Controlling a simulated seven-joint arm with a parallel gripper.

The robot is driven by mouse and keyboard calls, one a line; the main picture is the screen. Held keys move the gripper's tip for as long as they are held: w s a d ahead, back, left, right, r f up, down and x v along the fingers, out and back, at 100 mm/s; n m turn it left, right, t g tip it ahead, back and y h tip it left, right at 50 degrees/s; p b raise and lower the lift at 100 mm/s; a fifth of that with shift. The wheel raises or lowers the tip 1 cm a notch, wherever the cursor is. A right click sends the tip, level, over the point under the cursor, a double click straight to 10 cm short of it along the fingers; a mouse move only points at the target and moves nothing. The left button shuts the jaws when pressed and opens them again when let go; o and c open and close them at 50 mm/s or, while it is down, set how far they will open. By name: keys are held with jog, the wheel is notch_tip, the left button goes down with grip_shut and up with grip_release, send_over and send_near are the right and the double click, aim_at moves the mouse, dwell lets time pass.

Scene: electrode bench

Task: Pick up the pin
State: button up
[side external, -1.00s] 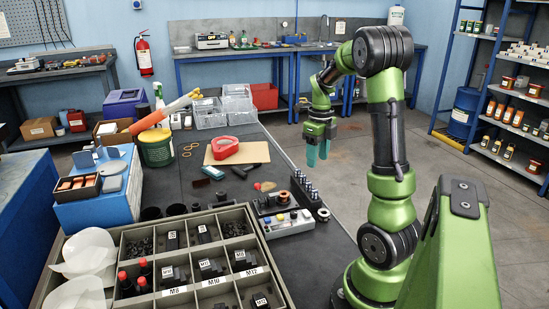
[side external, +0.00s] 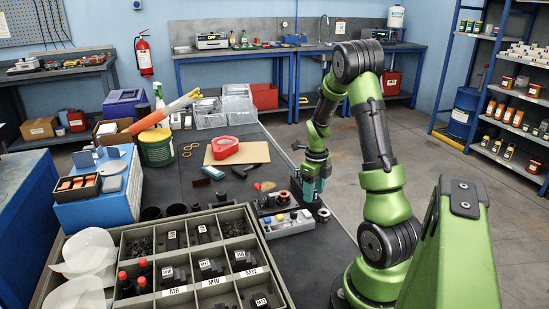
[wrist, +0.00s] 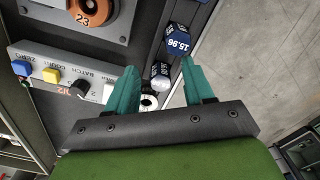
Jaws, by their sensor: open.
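In the wrist view, several labelled pins stand in a row. A white ring with a dark centre (wrist: 149,102) is at the near end of the row. My gripper (wrist: 159,68) is open, with its teal fingers on either side of the row and nothing clamped. In the side view, my gripper (side external: 308,194) points down over the pin row at the bench's right edge and hides most of it. Which pin is meant cannot be told.
A control box (side external: 287,223) with coloured buttons is beside the row, with a copper-coloured round part (wrist: 90,10) beyond it. A metal ring (side external: 323,214) lies by the bench edge. A divided parts tray (side external: 255,215) fills the front. The floor is right of the bench.

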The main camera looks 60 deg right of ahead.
jog(key=shift+c, duration=0.4)
grip_shut()
jog(key=shift+r, duration=0.15)
jog(key=shift+r, duration=0.2)
notch_tip(320, 180, up, 3)
jog(key=shift+r, duration=0.15)
jog(key=s+a+r, duration=0.1)
jog(key=s+a, duration=0.9)
jog(key=a, duration=0.2)
jog(key=shift+a, duration=0.3)
